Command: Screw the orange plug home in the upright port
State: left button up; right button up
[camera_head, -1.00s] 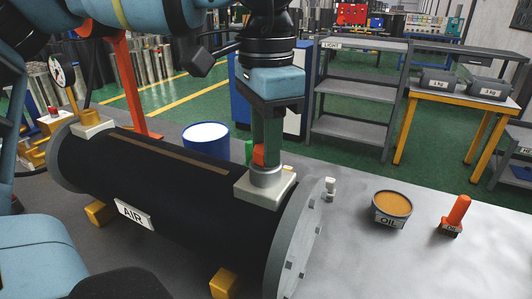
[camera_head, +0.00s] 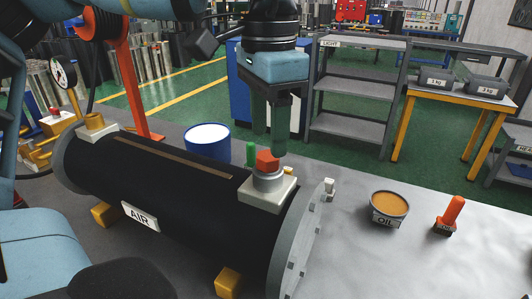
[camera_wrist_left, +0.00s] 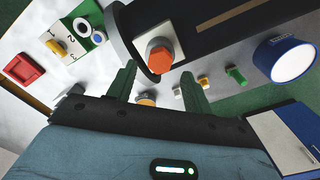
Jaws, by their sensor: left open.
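The orange plug (camera_head: 267,160) has a hexagonal head and sits upright in the grey collar of the upright port (camera_head: 268,182), on a pale block on top of the black tank (camera_head: 190,175). How deep it sits cannot be told. In the left wrist view the plug (camera_wrist_left: 159,60) shows just beyond the fingertips, in its pale block. My left gripper (camera_head: 269,150) points down over the plug, its green fingers apart. In the left wrist view the left gripper (camera_wrist_left: 157,75) is open and empty, with the plug apart from both fingers. My right gripper is not in view.
The tank has an AIR label (camera_head: 140,216) and a grey end flange (camera_head: 305,245). A blue drum (camera_head: 207,143) and a small green cylinder (camera_head: 251,153) stand behind it. An OIL tin (camera_head: 389,208) and an orange-handled item (camera_head: 450,214) stand right; the table front right is clear.

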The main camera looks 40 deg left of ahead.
pick_arm(q)
jog(key=shift+r+p, duration=0.65)
jog(key=shift+r, duration=0.8)
jog(key=shift+f, duration=0.1)
